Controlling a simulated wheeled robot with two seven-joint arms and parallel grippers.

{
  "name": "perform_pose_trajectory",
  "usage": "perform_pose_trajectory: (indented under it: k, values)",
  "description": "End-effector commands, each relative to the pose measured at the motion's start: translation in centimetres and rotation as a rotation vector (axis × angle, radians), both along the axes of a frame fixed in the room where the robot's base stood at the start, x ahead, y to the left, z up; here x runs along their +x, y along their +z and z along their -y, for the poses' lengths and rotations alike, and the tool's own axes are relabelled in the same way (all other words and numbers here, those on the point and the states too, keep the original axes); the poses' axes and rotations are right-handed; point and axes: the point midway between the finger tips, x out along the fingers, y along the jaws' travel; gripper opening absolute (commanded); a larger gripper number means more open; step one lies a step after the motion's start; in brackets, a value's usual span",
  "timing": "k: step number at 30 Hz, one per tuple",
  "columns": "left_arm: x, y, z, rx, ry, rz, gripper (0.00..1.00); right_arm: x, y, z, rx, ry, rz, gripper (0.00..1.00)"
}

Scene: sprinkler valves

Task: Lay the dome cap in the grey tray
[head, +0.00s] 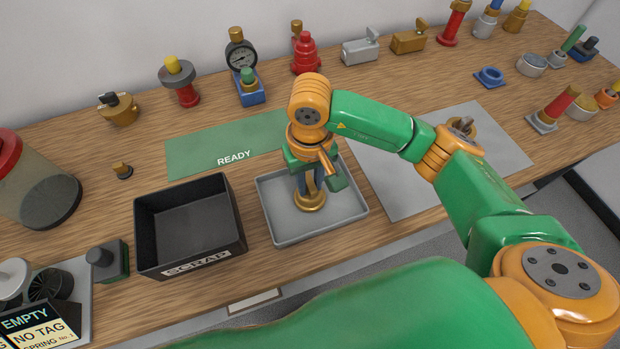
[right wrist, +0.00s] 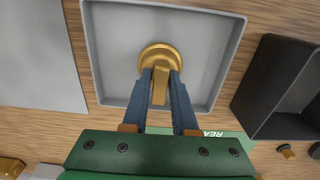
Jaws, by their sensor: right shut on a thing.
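My right gripper (head: 309,187) points down over the grey tray (head: 270,226). Its blue fingers are shut on a brass piece with a round flange and an upright bar, which I take to be the dome cap (head: 312,203). In the right wrist view the fingers (right wrist: 160,88) grip the bar of the dome cap (right wrist: 160,54) from both sides. The flange is lowermost, inside the walls of the grey tray (right wrist: 205,40), at or just above its floor. I cannot tell whether it touches. Nothing else shows in the tray. My left gripper is not in view.
The black SCRAP bin (head: 190,225) stands left of the tray. The green READY mat (head: 200,150) lies behind, partly hidden by my arm. A pale grey sheet (head: 400,190) lies to the right. Several valves and fittings line the back of the wooden bench (head: 60,150).

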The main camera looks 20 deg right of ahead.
Motion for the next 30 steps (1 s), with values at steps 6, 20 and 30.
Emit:
perform_pose_trajectory:
  k: [6,20,30]
  values:
    - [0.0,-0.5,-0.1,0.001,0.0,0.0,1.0,0.0,-0.3,0.0,0.0,0.0,0.0,0.45]
    - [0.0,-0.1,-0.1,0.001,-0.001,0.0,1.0,0.1,0.6,0.0,0.0,-0.001,0.003,0.56]
    - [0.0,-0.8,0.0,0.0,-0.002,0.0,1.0,0.1,9.3,0.1,-0.002,-0.002,0.008,0.56]
